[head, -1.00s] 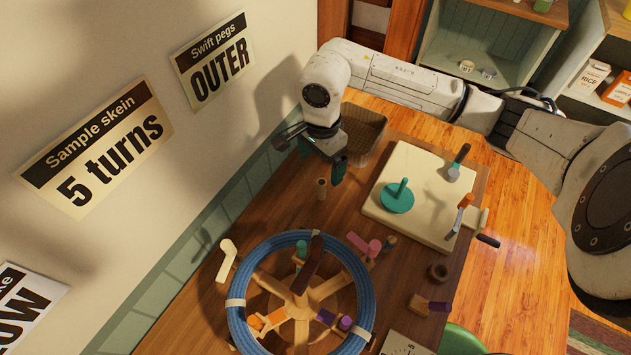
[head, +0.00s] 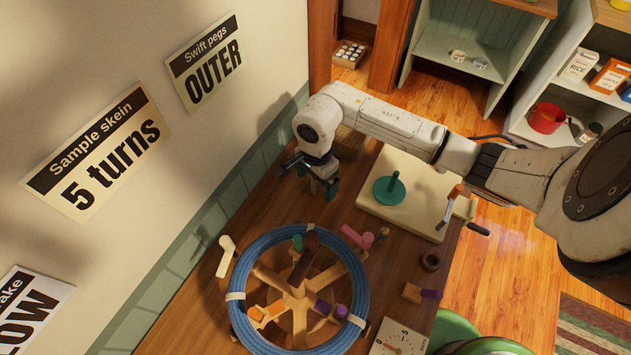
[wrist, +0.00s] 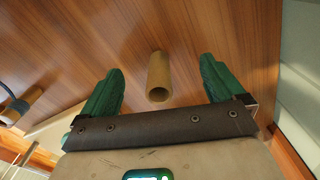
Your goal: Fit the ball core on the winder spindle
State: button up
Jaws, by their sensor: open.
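The ball core appears to be a hollow tan tube (wrist: 160,78). It stands on the wooden table in the wrist view, between my fingers with a gap on each side. My gripper (wrist: 160,70) is open and empty, its green fingers on either side of the tube. In the head view my gripper (head: 316,181) is near the wall side of the table and largely hides the tube. The winder spindle looks like the teal upright post (head: 395,180) on a round teal disc (head: 384,194), on a cream board (head: 425,199) to the right of my gripper.
A wooden swift (head: 297,290) with a blue yarn ring (head: 238,322) stands at the front. A crank handle (head: 453,196) rises at the cream board's right edge. The wall is close on the left.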

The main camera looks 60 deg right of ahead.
jog(key=shift+c, duration=0.4)
jog(key=c, duration=0.9)
jog(key=shift+r, duration=0.1)
jog(key=shift+c, duration=0.2)
